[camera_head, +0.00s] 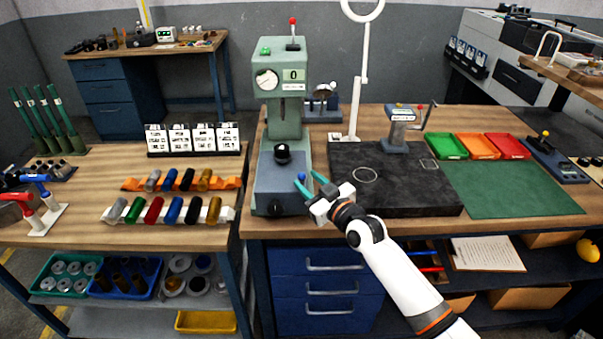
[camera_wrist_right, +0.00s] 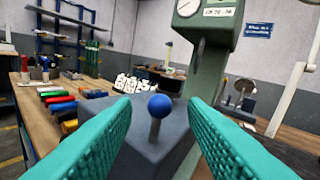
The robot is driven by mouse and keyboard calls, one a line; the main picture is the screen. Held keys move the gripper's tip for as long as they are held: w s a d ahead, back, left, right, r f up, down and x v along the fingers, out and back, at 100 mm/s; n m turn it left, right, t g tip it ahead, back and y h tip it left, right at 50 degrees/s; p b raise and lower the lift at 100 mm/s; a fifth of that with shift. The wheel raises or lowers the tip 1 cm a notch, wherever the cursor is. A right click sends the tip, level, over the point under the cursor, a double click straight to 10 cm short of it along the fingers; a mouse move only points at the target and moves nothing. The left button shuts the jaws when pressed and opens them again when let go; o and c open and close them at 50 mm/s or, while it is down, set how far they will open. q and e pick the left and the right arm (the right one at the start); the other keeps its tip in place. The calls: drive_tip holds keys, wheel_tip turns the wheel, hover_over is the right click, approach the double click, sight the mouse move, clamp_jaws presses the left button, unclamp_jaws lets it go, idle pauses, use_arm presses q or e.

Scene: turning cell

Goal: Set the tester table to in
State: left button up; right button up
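The green tester (camera_head: 284,105) stands at the left end of the right bench, with a dial and a display reading 0. Its grey sliding table or base (camera_head: 270,180) carries a round black piece (camera_head: 282,153). A lever with a blue ball knob (camera_head: 301,177) rises at the base's right side. In the right wrist view the blue knob (camera_wrist_right: 160,105) stands upright on its grey stem. My right gripper (camera_head: 309,181) is open at the knob. Its teal fingers lie either side of the knob in the wrist view, with gaps on both sides. My left gripper is out of view.
A black slab (camera_head: 400,190) lies to the right of the tester, with a white ring stand (camera_head: 356,100) behind. Green, orange and red trays (camera_head: 478,146) are farther right. The left bench holds coloured cylinders on an orange rack (camera_head: 222,183).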

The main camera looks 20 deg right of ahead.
sight(304, 178)
drive_tip(key=shift+x, duration=1.9)
clamp_jaws()
